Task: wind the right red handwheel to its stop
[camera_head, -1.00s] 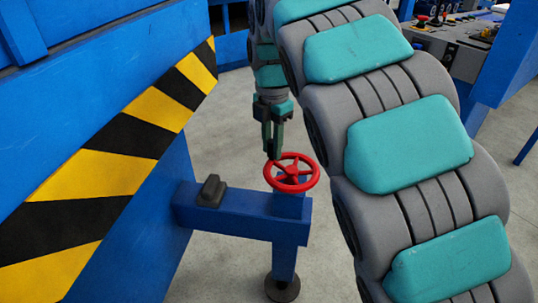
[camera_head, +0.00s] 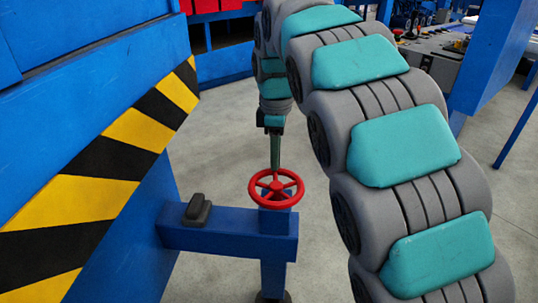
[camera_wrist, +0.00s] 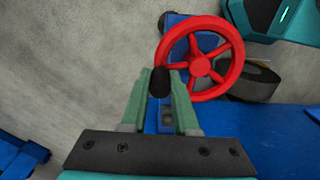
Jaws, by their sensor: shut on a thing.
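The red handwheel (camera_head: 290,180) sits on a blue post at the end of a short blue beam, and its spoked face shows in the wrist view (camera_wrist: 239,62). A black grip knob (camera_wrist: 159,83) stands at the wheel's rim. My gripper (camera_head: 274,160) comes down at the far side of the wheel. In the wrist view my gripper (camera_wrist: 161,92) has its two green fingers on either side of the black knob, shut on it. The fingertips' contact is partly hidden in the head view by the rim.
The blue beam (camera_head: 220,230) carries a small black block (camera_head: 197,209) left of the wheel. A blue panel with a yellow and black striped edge (camera_head: 90,205) stands at the left. Bare grey floor (camera_head: 225,130) lies around the post. A control console (camera_head: 430,60) stands at the back right.

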